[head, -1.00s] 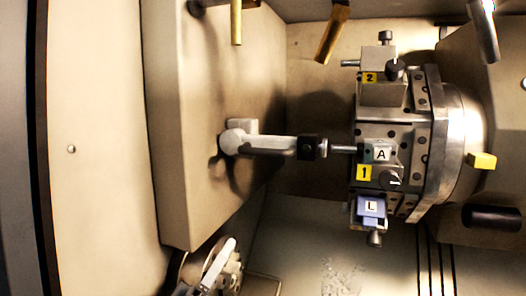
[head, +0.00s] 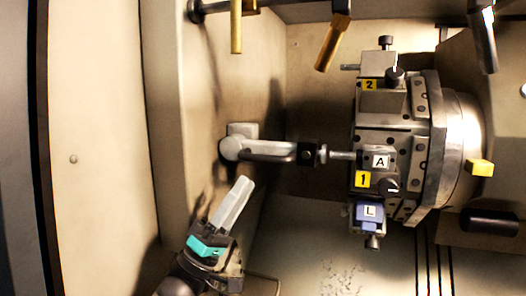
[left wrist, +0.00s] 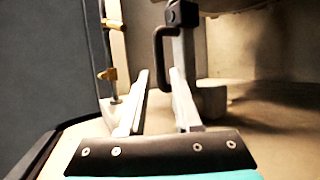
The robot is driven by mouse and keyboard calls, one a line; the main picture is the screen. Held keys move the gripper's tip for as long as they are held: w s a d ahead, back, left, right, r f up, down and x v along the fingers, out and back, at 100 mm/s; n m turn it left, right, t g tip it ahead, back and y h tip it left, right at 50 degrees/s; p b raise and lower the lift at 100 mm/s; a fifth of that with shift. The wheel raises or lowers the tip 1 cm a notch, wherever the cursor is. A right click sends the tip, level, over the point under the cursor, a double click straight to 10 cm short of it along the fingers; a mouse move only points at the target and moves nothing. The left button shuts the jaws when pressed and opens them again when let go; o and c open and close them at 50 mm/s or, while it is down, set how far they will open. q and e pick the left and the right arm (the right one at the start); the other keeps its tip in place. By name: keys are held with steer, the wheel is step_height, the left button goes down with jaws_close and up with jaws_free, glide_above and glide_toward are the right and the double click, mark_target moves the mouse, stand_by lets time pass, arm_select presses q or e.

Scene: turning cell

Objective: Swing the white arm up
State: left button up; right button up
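The white arm (head: 268,147) lies level in the head view, from its round pivot at the left wall to a black block. A thin metal stem runs from the block to the tool post marked A (head: 380,161). In the left wrist view the arm (left wrist: 186,60) rises just beyond the fingers, with a dark bent bar beside it. My left gripper (head: 243,186) is below the arm near the pivot, apart from it. The left wrist view shows its two fingers (left wrist: 160,74) spread with nothing between them. My right gripper is in neither view.
The tool turret (head: 432,150) with holders marked 1, 2 and L stands at the right. Brass nozzles (head: 236,26) (head: 332,42) hang at the top. A wall panel (head: 100,200) is at the left. The floor below the arm is largely clear.

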mark_target(263, 159)
arm_select(q)
steer(key=p+x, duration=0.1)
steer(key=x, duration=0.6)
steer(key=shift+w+d+r, duration=0.1)
steer(key=shift+w+r, duration=0.05)
steer(key=shift+r, duration=0.2)
steer(key=shift+c, duration=0.3)
jaws_close()
steer(key=shift+f, duration=0.1)
stand_by(0.6)
